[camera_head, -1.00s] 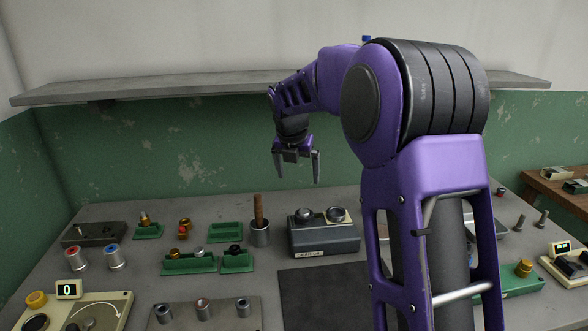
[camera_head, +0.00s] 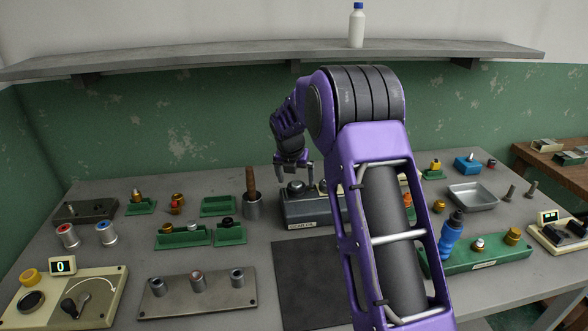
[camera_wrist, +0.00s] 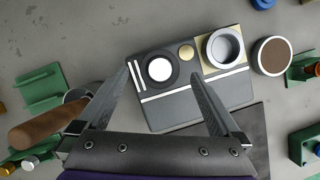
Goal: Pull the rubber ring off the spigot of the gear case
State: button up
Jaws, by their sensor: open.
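The gear case (camera_head: 300,222) is a dark grey block with a label on its front, standing on the bench. In the wrist view the gear case (camera_wrist: 185,107) has a pale round spigot (camera_wrist: 160,69) on its left half, with a black rubber ring (camera_wrist: 149,79) around it. A wider metal collar (camera_wrist: 222,64) sits on a yellowish plate at its right. My gripper (camera_head: 294,177) is open above the left part of the case. In the wrist view its fingers (camera_wrist: 163,72) point to either side of the ringed spigot; I cannot tell their height above it.
A pot with a wooden-handled tool (camera_head: 252,208) stands close left of the case; the brown handle (camera_wrist: 48,122) also shows in the wrist view. A brown-topped round part (camera_wrist: 272,56) lies right of it. A dark mat (camera_head: 300,282) lies in front, bare where visible.

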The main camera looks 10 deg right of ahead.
jog(key=shift+x, duration=0.95)
jog(key=c, duration=1.5)
jog(key=shift+r+p, duration=0.65)
jog(key=shift+r, duration=0.1)
jog(key=shift+r, duration=0.15)
jog(key=shift+r+p, duration=0.3)
jog(key=shift+r, duration=1.35)
